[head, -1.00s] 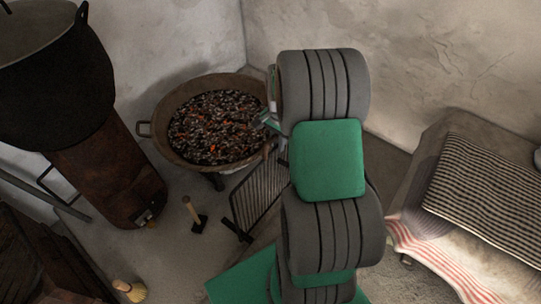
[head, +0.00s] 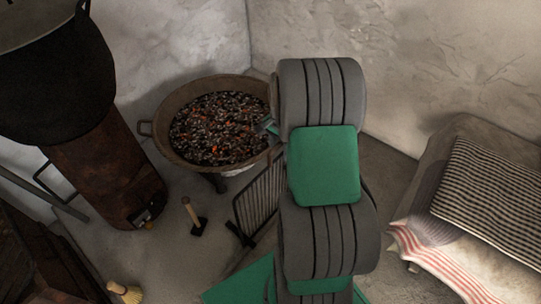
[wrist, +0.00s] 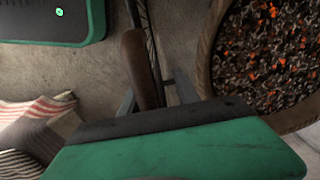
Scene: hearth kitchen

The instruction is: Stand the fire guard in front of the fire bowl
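The fire bowl (head: 163,146), a wide round pan of dark coals with orange embers, stands in the corner; its rim and coals also show at the right of the wrist view (wrist: 205,50). The fire guard (head: 258,192), a dark barred panel, stands upright at the bowl's front right, partly hidden by my arm. In the wrist view its brown handle (wrist: 138,60) lies between the grey fingers of my gripper (wrist: 150,98), which looks shut on it.
A rusty stove (head: 105,175) with a black pot (head: 50,85) stands at the left. A small hammer (head: 195,215) and a brush (head: 127,292) lie on the floor. A bench with a striped cushion (head: 490,190) is at the right. Floor is clear around the hammer.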

